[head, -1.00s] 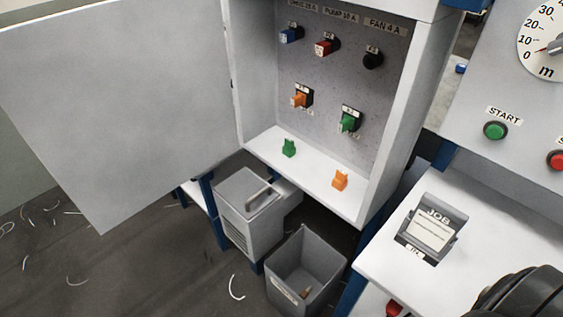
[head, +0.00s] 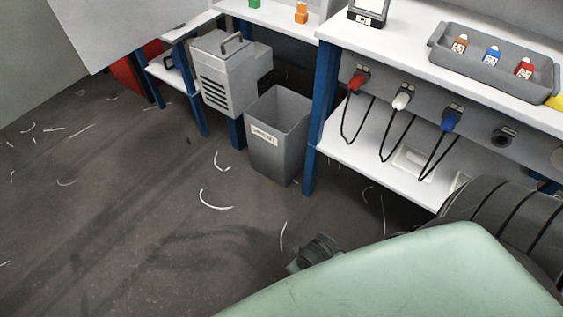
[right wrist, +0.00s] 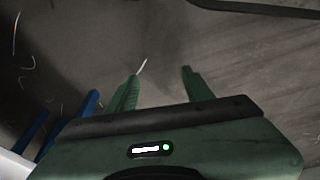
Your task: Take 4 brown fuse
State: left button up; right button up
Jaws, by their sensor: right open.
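The brown fuse (head: 460,43) stands in a grey tray (head: 437,56) on the white bench top at the upper right of the head view. It has a white label, too small to read. A blue fuse (head: 492,54) and a red fuse (head: 524,68) stand in the same tray to its right. My right gripper (right wrist: 160,72) is open and empty in the right wrist view, with the floor behind its fingers, away from the tray. My left gripper is in neither view.
Below the bench hang red (head: 357,82), white (head: 402,97) and blue (head: 450,120) plugs with black cables. A grey bin (head: 274,150) stands on the floor beside a blue leg. An orange fuse (head: 301,13) sits on the cabinet shelf. The left floor is mostly clear, with scattered pale strands.

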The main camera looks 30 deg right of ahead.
aim_at(460, 43)
jog(key=z, duration=2.2)
